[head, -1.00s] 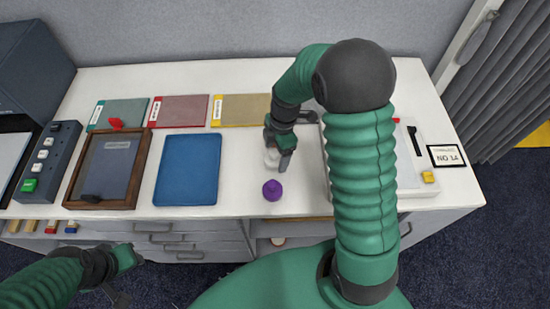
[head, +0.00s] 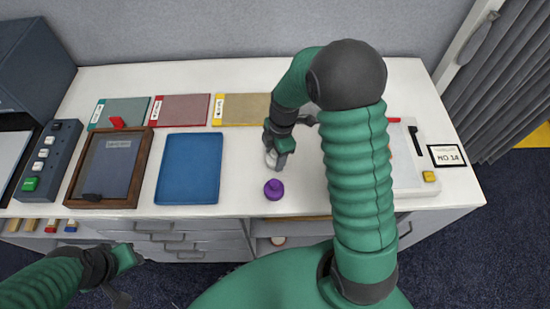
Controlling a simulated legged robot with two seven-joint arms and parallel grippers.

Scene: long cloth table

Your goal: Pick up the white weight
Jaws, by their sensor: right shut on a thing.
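The white weight (head: 271,158) is a small pale piece, mostly hidden by my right gripper (head: 276,160). The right gripper is shut on it, above the white table top (head: 240,165) between the blue mat and my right arm. I cannot tell whether the weight touches the table. My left gripper (head: 128,278) is at the lower left, in front of the drawers and away from the weight; its fingers are too unclear to judge.
A purple weight (head: 274,189) stands just in front of the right gripper. A blue mat (head: 188,168) and a wooden-framed tray (head: 142,160) lie to the left. Coloured folders (head: 180,109) line the back.

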